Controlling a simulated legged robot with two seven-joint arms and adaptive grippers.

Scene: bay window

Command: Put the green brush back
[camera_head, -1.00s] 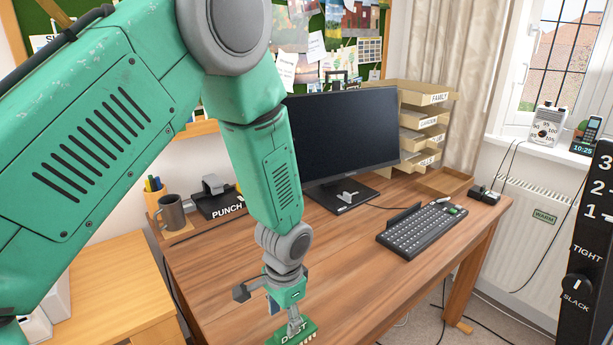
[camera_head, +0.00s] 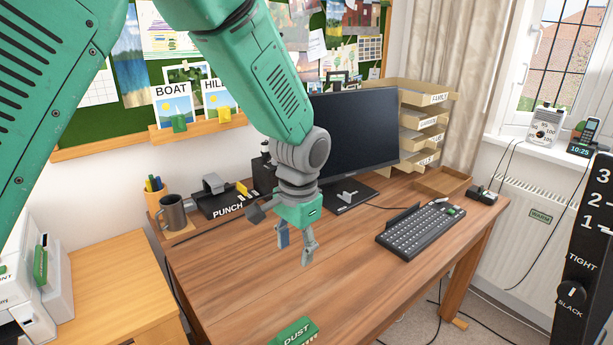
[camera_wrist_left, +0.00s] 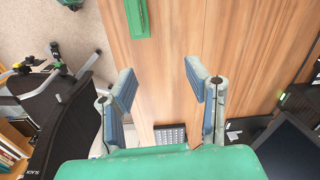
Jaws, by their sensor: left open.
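The green brush (camera_head: 296,333), lettered DUST, lies on the wooden desk (camera_head: 230,275) at the bottom of the head view, near the front edge. It is partly cut off by the frame, with pale bristles just showing. In the left wrist view part of the green brush (camera_wrist_left: 138,18) shows at the top, beyond the fingertips and apart from them. My left gripper (camera_head: 296,250) is open and empty above the desk, behind the brush and in front of the monitor. Its two spread fingers (camera_wrist_left: 160,82) show in the wrist view with nothing between them. My right gripper is out of view.
The monitor (camera_head: 352,130) and keyboard (camera_head: 420,228) stand to the right of my gripper. A mug (camera_head: 173,212), pen pot (camera_head: 155,192) and hole punch (camera_head: 222,200) stand at the back left. A black panel (camera_head: 588,230) is at far right. The desk's front left is clear.

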